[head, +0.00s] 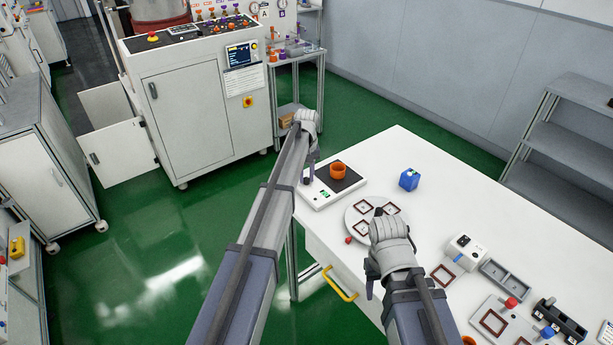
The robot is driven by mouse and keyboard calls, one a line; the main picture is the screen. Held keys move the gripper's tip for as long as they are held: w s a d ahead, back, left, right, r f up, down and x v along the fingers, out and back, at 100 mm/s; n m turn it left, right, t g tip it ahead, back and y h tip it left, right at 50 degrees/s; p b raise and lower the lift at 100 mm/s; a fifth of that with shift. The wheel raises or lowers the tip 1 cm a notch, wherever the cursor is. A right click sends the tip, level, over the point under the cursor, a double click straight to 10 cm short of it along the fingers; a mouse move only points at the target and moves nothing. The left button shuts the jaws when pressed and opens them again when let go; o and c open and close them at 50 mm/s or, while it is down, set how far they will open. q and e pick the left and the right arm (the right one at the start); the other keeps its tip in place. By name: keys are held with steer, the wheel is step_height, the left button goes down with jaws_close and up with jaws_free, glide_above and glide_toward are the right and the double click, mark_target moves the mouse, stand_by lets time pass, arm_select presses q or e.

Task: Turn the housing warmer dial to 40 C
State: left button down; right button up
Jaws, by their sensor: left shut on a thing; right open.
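The housing warmer (323,201) is a flat white unit with a black plate and a small green display, at the near left corner of the white table. An orange ring-shaped housing (338,170) sits on its plate. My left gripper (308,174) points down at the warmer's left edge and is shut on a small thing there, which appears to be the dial. The gripper covers the dial, so its setting cannot be read. My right gripper (378,213) is open over the round grey plate (356,230) with several dark red square frames.
A white box with a dark top (464,248), a grey tray (504,279) and a black rack (560,322) lie further right. The table's far middle is clear. A cabinet (201,105) stands behind left.

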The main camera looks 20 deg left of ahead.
arm_select(q)
steer(key=shift+m, duration=0.3)
steer(key=m, duration=0.3)
steer(key=shift+m, duration=0.4)
steer(key=m, duration=0.4)
steer(key=shift+m, duration=0.3)
steer(key=m, duration=0.4)
steer(key=shift+m, duration=2.3)
steer(key=c, duration=0.7)
jaws_free()
steer(key=shift+o, duration=0.2)
